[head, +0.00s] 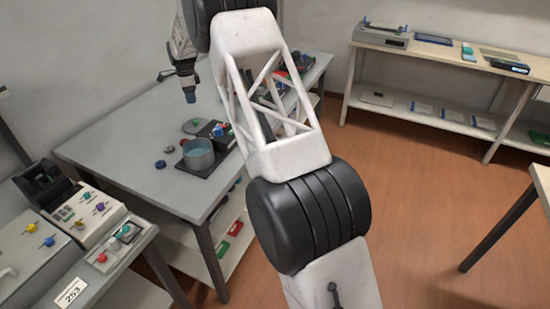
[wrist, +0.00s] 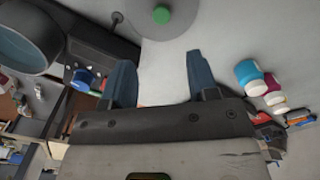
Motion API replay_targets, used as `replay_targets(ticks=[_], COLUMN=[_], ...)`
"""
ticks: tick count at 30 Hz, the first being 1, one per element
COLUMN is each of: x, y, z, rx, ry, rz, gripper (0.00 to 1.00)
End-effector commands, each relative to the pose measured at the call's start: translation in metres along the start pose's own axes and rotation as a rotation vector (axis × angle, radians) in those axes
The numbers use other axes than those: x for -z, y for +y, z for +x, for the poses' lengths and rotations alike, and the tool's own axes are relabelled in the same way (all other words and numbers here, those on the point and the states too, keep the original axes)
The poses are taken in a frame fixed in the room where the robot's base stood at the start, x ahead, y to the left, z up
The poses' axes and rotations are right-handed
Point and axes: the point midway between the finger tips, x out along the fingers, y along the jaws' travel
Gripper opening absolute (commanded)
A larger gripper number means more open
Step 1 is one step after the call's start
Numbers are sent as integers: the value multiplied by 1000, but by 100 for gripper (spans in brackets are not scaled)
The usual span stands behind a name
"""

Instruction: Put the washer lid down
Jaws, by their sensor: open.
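The washer lid is a grey disc with a green knob. It lies flat on the grey table behind the washer in the head view (head: 189,128), and its near part shows at the top of the wrist view (wrist: 140,30). My gripper (wrist: 158,72) is open and empty, with the lid beyond its blue fingertips and apart from them. In the head view my gripper (head: 189,96) hangs above the table behind the lid. The washer (head: 198,158), an open round pot with bluish liquid, stands uncovered on a dark base; its rim shows at the wrist view's upper left.
A dark control box (head: 222,134) with a blue knob stands right of the washer. Small dark and blue parts (head: 160,164) lie to its left. White containers with teal and magenta tops (wrist: 252,75) are right of my gripper. The table's front left is clear.

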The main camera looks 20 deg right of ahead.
Motion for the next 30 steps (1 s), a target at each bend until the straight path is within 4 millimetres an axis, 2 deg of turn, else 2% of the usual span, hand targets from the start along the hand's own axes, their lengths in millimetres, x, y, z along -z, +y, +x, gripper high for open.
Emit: replay_targets(ticks=[5, 11, 21, 30], x=[5, 17, 40, 60], y=[12, 42, 115, 185], z=[-17, -50, -111, -155], rx=[7, 19, 46, 67], ry=[-1, -1, 3, 11], rz=[-32, -110, -284, -436], gripper=[54, 54, 54, 54])
